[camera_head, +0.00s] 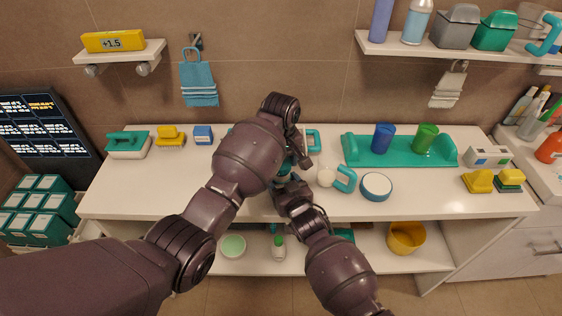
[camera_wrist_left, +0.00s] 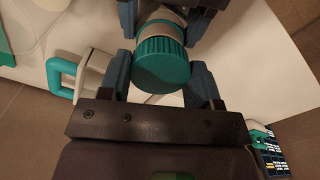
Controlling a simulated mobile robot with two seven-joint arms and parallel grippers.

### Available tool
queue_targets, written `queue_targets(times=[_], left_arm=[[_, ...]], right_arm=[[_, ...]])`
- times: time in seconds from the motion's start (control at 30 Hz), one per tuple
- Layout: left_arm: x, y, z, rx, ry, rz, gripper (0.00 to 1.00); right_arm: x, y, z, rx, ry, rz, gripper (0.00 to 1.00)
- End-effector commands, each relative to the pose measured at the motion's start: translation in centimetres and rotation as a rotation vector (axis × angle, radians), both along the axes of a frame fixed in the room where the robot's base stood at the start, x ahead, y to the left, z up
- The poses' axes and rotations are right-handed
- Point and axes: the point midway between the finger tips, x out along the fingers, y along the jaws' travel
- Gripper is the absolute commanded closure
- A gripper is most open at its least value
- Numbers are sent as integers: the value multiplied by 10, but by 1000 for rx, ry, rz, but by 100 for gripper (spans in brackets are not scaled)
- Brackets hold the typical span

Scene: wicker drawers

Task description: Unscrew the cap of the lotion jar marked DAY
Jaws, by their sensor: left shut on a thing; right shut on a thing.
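The lotion jar, with a teal ribbed cap (camera_wrist_left: 163,62) and a pale body (camera_wrist_left: 163,22), is off the table between my two grippers. No DAY marking shows. In the left wrist view, my left gripper (camera_wrist_left: 162,72) has its blue fingers on either side of the cap, shut on it. My right gripper (camera_wrist_left: 162,18) comes from the opposite side, its fingers shut around the jar's body. In the head view, my left arm mostly hides the jar; a bit of teal shows above my right gripper (camera_head: 284,182).
Sponges and a teal-handled brush (camera_head: 128,144) stand at left. The table's front left is clear.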

Motion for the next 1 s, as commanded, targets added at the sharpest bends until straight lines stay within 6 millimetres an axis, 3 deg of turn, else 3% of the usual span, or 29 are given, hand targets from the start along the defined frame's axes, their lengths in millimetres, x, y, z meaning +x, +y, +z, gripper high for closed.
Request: queue_targets(times=[0.3, 0.6, 0.63, 0.8, 1.0], left_arm=[[0, 0, 33, -1, -3, 0, 71], [0, 0, 36, 0, -1, 0, 71], [0, 0, 36, 0, -1, 0, 71], [0, 0, 36, -1, -1, 0, 71], [0, 0, 36, -1, -1, 0, 71]], right_arm=[[0, 0, 0, 0, 1, 0, 100], [0, 0, 0, 0, 1, 0, 100], [0, 0, 0, 0, 1, 0, 31], [0, 0, 0, 0, 1, 0, 6], [0, 0, 0, 0, 0, 0, 6]])
